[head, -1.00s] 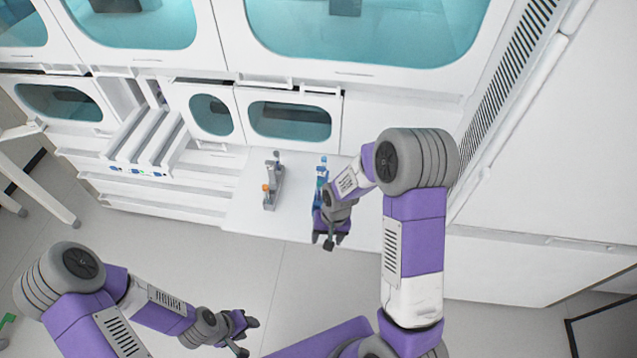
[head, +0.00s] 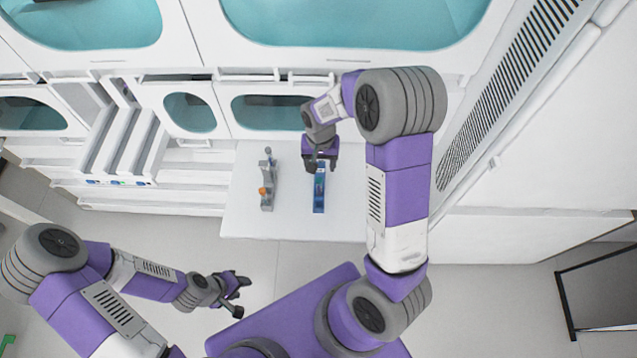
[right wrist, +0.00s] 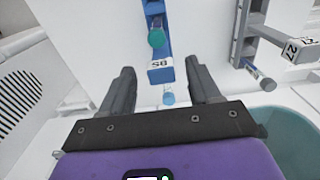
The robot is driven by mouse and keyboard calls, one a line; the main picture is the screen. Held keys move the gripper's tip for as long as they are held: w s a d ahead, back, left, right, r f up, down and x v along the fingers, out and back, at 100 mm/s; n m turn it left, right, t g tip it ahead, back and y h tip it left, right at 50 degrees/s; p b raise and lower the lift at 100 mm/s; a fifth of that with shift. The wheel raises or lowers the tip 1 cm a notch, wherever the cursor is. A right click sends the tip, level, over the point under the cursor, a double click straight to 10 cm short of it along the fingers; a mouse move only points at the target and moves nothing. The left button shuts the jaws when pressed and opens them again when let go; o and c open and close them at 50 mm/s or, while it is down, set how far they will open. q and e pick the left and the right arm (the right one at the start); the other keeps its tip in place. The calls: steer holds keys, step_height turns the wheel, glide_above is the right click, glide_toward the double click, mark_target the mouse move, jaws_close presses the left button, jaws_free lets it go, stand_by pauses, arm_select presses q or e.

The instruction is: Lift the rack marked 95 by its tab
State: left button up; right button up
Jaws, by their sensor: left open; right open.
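A narrow blue rack (head: 319,195) lies on the white shelf in the head view. In the right wrist view the blue rack (right wrist: 159,70) shows a white label upside down, seemingly 95, a teal-capped tube (right wrist: 156,38) and a pale blue knob (right wrist: 168,98) at its near end. My right gripper (head: 320,165) is open over the rack's far end, hiding that end in the head view. In the right wrist view its fingers (right wrist: 162,88) stand either side of the labelled end, apparently without touching it. My left gripper (head: 238,294) is open and empty, in front of the shelf.
A grey rack (head: 267,182) with an orange part stands left of the blue one; in the right wrist view the grey rack (right wrist: 240,40) has its own label. The white shelf (head: 345,222) is bare around both. A cabinet wall with teal windows rises behind.

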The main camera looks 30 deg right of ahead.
mark_target(320, 170)
step_height(320, 170, down, 4)
steer(key=shift+r, duration=0.1)
jaws_close()
stand_by(0.4)
